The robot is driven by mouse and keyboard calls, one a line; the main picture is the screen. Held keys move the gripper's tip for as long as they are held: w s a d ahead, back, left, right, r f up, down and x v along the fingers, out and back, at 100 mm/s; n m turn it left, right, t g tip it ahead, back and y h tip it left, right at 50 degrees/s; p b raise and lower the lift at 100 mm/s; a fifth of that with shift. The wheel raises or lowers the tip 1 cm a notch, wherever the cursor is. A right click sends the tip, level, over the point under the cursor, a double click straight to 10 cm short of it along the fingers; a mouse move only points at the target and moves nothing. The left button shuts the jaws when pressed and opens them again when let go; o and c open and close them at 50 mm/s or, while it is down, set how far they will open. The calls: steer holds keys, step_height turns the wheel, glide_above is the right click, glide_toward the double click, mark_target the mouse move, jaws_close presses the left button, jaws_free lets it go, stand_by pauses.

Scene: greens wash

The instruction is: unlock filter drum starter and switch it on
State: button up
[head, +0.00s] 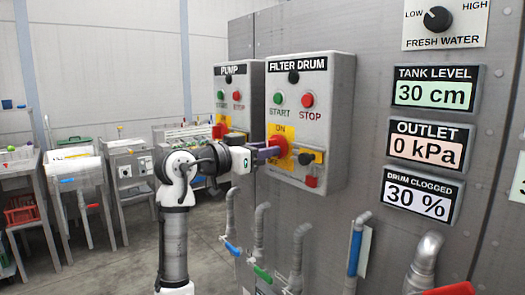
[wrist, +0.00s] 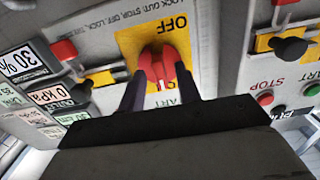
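The filter drum starter (head: 341,120) is a grey box with a green START and a red STOP button. Its red rotary knob (head: 277,146) sits on a yellow plate, with ON above it. My gripper (head: 271,152) is at this knob, one finger on each side. In the wrist view the red knob (wrist: 160,67) lies between the fingertips; whether they press on it is unclear. OFF reads upside down beyond the knob, and a white mark shows on the knob's opposite side. A black knob (head: 308,158) on yellow sits to the right, with a red block (head: 312,182) below it.
The pump starter (head: 256,90) stands close on the left. Pipes with valve handles (head: 262,273) run below the boxes. Displays (head: 434,88) are on the panel at right. Tables and carts (head: 126,170) stand at back left. Floor is open between them and my arm.

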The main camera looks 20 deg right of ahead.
steer(key=b+v, duration=0.3)
steer(key=v, duration=1.1)
steer(key=shift+d, duration=0.1)
